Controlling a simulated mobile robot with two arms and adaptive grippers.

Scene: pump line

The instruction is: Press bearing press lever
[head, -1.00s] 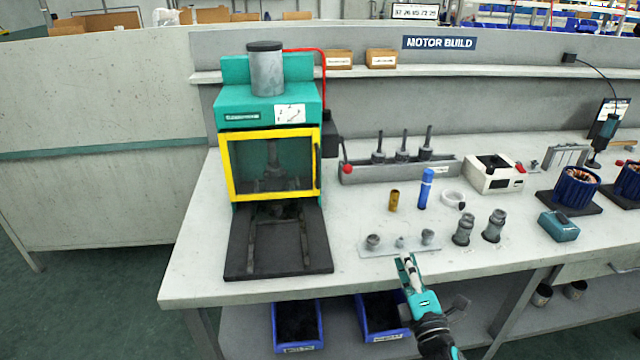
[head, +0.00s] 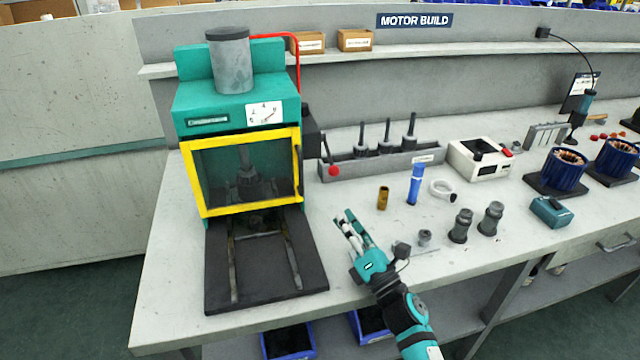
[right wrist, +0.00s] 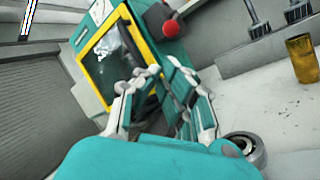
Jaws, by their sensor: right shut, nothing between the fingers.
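The bearing press (head: 237,105) is a teal machine with a grey cylinder on top and a yellow-framed window, at the left of the bench. Its lever has a red knob (head: 333,170) and hangs from a dark box on the press's right side. The red knob also shows at the top of the right wrist view (right wrist: 170,27). My right gripper (head: 344,217) is shut and empty, in front of the lever and apart from the knob. Its fingers point toward the press in the right wrist view (right wrist: 162,67). My left gripper is not in view.
A grey rack (head: 385,162) with upright dark tools stands right of the lever. A brass sleeve (head: 383,198), a blue bottle (head: 415,185) and grey parts (head: 461,226) stand on the bench. The press's dark base plate (head: 265,290) reaches toward the front edge.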

